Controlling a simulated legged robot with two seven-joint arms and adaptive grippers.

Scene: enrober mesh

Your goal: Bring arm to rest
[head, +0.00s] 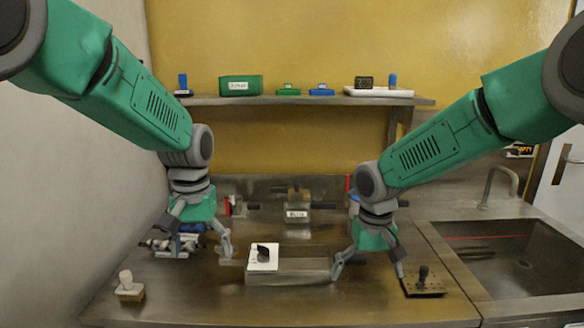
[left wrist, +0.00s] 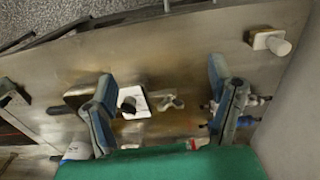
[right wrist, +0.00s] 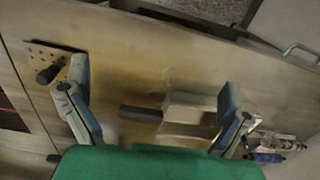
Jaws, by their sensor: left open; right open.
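My left gripper (head: 196,246) is open and empty above the left part of the steel worktop (head: 200,300). Its fingers also show spread apart in the left wrist view (left wrist: 160,75). My right gripper (head: 370,268) is open and empty above the worktop, between a metal box (head: 290,278) and a black perforated plate (head: 425,286). Its spread fingers show in the right wrist view (right wrist: 150,78). One right finger overlaps the box's right end in the head view; I cannot tell whether they touch. A white plate with a black knob (head: 264,257) sits at the box's left end.
A small block with a white knob (head: 129,288) stands at front left. Metal fittings (head: 176,243) lie behind my left gripper. A labelled device (head: 297,205) stands at the back. A shelf (head: 290,100) holds several boxes. A sink (head: 520,260) is at right.

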